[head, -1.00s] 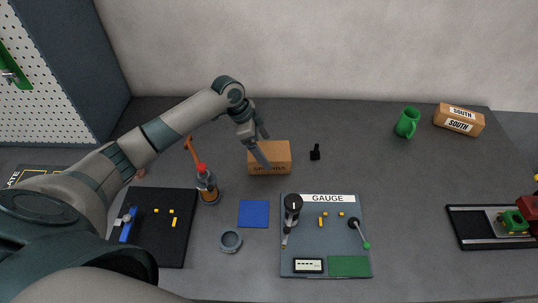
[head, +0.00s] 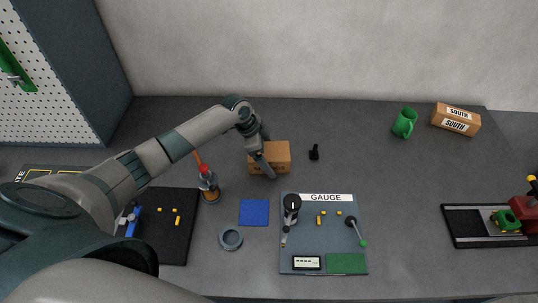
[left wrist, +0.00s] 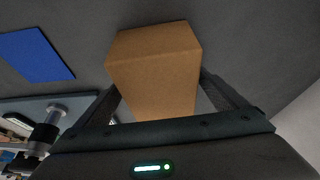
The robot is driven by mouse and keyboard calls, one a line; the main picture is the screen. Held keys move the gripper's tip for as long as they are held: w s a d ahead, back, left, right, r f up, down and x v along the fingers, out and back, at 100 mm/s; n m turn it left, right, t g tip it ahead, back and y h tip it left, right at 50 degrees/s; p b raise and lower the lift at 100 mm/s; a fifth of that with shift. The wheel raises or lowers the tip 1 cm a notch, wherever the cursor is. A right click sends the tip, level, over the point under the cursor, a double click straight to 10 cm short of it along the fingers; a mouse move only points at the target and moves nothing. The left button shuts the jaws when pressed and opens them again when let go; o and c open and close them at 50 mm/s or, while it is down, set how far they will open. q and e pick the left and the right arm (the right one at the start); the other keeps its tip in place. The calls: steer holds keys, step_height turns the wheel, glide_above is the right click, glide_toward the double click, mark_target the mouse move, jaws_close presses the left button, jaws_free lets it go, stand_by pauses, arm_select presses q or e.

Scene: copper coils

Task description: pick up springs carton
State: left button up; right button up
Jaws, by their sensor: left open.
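A brown carton (head: 279,153) stands on the grey table, left of centre in the head view; the print on its front is mostly hidden by my gripper, so I cannot read it. My left gripper (head: 262,165) is open at the carton's left part. In the left wrist view the carton (left wrist: 155,60) lies between and beyond the two open fingers (left wrist: 160,84). The fingers reach along its sides, and I cannot tell whether they touch it. My right gripper is in neither view.
The gauge board (head: 334,234) is nearer. A green mug (head: 404,122) and SOUTH carton (head: 456,119) are far right.

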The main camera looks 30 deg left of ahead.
mark_target(271, 151)
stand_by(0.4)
arm_select(q)
steer(key=c, duration=1.4)
steer(key=shift+o, duration=0.2)
steer(key=shift+w+r+b, duration=0.1)
steer(key=shift+r+b, duration=0.3)
steer(key=shift+r, duration=0.05)
step_height(271, 151, up, 3)
steer(key=shift+r+b, duration=0.1)
steer(key=shift+b, duration=0.8)
steer(key=s+d+r+b, duration=0.3)
steer(key=s+d+r, duration=0.4)
steer(key=s, duration=0.2)
steer(key=shift+d, duration=0.3)
